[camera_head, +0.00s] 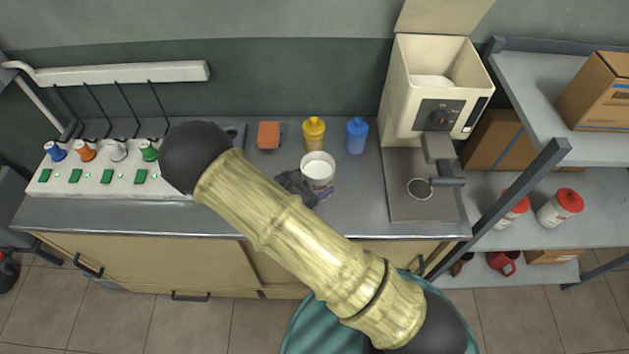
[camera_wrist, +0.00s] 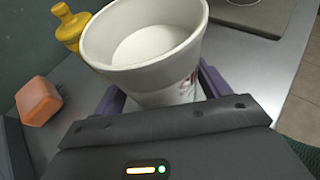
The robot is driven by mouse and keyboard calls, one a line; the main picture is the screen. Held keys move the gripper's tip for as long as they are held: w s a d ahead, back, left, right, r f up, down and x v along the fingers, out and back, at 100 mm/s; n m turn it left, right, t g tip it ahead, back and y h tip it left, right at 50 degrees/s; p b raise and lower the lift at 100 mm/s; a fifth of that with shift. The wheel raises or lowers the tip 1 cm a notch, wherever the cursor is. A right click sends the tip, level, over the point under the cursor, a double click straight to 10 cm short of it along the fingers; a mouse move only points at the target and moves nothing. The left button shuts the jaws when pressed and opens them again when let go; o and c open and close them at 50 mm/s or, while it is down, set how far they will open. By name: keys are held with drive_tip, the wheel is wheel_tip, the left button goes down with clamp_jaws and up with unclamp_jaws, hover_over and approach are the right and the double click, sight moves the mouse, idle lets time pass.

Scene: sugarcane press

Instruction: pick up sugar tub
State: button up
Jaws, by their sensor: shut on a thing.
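The sugar tub is a white round tub with white contents, on or just above the grey counter in the head view (camera_head: 318,172). In the wrist view the tub (camera_wrist: 150,55) fills the upper middle, upright or slightly tilted, with its lower part between the purple fingers. My gripper (camera_wrist: 160,100) is shut on the tub. In the head view my gripper (camera_head: 308,187) is partly hidden behind my arm. I cannot tell whether the tub's base touches the counter.
An orange block (camera_head: 269,135), a yellow bottle (camera_head: 314,133) and a blue bottle (camera_head: 357,135) stand behind the tub. A cream machine (camera_head: 436,90) is to the right. A panel with green switches (camera_head: 105,177) is at left. The counter (camera_head: 215,215) is clear along its front.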

drive_tip(key=shift+r, duration=0.3)
wheel_tip(320, 180, up, 9)
drive_tip(key=shift+r+b, duration=0.15)
drive_tip(key=shift+b, duration=0.25)
idle(0.5)
drive_tip(key=shift+r, duration=0.1)
idle(0.8)
drive_tip(key=d+r+m+p, duration=0.1)
drive_tip(key=d+r+p, duration=0.4)
drive_tip(key=d+p, duration=0.9)
drive_tip(key=p, duration=0.4)
drive_tip(key=shift+d+r+g+h, duration=0.15)
drive_tip(key=shift+g+h, duration=0.25)
